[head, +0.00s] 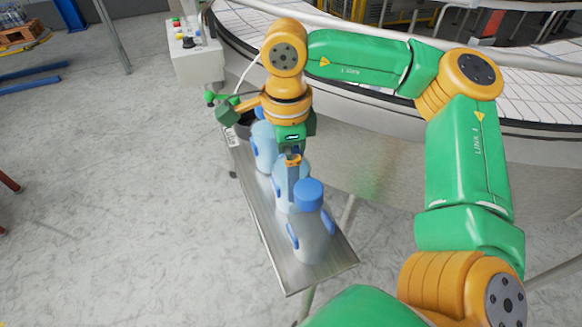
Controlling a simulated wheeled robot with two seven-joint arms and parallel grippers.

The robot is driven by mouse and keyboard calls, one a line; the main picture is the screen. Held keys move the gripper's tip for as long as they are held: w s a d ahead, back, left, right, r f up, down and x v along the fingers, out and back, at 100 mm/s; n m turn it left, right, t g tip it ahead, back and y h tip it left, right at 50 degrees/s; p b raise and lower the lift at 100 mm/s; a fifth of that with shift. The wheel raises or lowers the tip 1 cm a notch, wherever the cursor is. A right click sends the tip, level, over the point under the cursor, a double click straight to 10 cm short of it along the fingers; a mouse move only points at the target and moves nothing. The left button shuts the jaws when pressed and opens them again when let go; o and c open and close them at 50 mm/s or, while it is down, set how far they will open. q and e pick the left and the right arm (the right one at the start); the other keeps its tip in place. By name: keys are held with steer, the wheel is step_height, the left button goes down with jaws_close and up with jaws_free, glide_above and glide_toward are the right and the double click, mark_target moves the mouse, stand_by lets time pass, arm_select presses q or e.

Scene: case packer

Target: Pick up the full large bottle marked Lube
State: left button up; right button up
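Three large pale bottles stand upright in a row on a narrow metal shelf (328,272). The front bottle (312,238) has a big blue cap and a blue side handle. The middle bottle (282,190) stands behind it, and the rear bottle (263,152) is farther back. My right gripper (292,160) points down over the middle bottle's top, behind the front bottle's cap. Its fingers are largely hidden by its own body, so I cannot tell its opening or contact. My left gripper is not in view.
A curved conveyor (260,38) with a pale slatted surface runs behind the shelf. A control box (196,62) with coloured buttons stands at its left end. Open grey floor (110,200) lies left of the shelf. A pallet with bottles (18,38) is far left.

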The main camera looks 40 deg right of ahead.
steer(key=shift+s+d+f, duration=0.15)
steer(key=shift+d+f, duration=0.35)
steer(key=shift+d, duration=0.05)
steer(key=shift+a, duration=0.25)
steer(key=c, duration=1)
steer(key=shift+d, duration=0.15)
jaws_close()
